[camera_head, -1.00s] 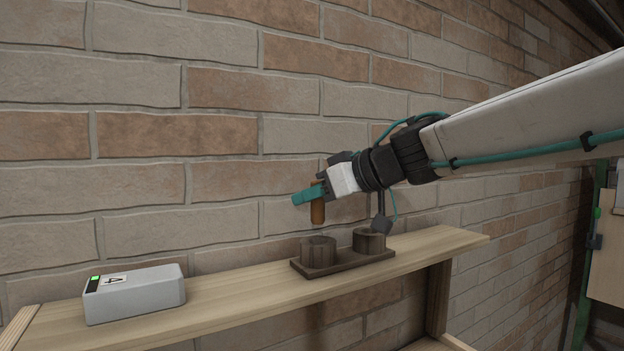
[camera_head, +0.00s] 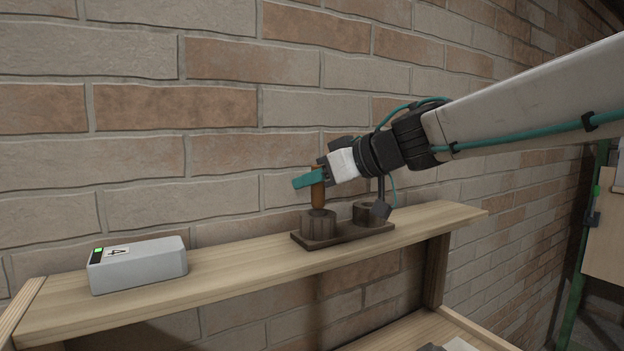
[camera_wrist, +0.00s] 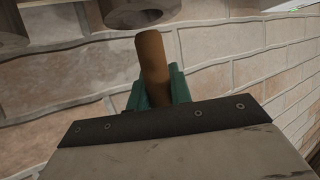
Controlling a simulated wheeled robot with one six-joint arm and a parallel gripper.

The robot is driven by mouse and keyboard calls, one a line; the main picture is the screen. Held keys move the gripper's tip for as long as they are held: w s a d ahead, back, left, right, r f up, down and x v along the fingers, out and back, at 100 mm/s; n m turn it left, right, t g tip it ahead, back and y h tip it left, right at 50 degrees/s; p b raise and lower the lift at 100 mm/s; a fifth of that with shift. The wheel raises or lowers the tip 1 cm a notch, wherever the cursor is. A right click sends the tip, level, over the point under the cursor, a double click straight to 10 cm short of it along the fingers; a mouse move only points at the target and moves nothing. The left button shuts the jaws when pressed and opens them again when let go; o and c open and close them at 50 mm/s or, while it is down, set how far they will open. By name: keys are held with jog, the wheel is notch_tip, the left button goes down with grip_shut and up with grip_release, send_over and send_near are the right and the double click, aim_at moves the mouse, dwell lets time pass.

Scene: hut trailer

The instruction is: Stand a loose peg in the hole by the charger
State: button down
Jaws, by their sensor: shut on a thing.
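My gripper (camera_head: 310,179) has teal fingers and is shut on a brown wooden peg (camera_head: 318,196), held roughly upright. The peg also shows between the fingers in the wrist view (camera_wrist: 153,65). A dark wooden holder (camera_head: 345,233) with two round cups stands on the shelf. The peg's lower end is at the mouth of the left cup (camera_head: 318,227); I cannot tell whether its tip is inside. The right cup (camera_head: 364,215) is partly hidden by a dark part of my arm. The charger, a grey box (camera_head: 140,268) with a green light and a "4" label, sits left of the holder.
The narrow wooden shelf (camera_head: 230,270) runs along a brick wall (camera_head: 220,110) close behind the holder. Bare shelf lies between the charger and the holder. A lower board (camera_head: 410,335) shows beneath at the right.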

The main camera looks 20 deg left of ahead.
aim_at(324, 200)
jog(key=shift+f, duration=0.2)
jog(key=shift+f, duration=1.85)
jog(key=shift+f, duration=0.25)
jog(key=c, duration=1.2)
grip_release()
jog(key=v, duration=0.7)
jog(key=shift+s+d+r, duration=0.1)
jog(key=shift+d+r, duration=0.05)
jog(key=shift+d, duration=0.2)
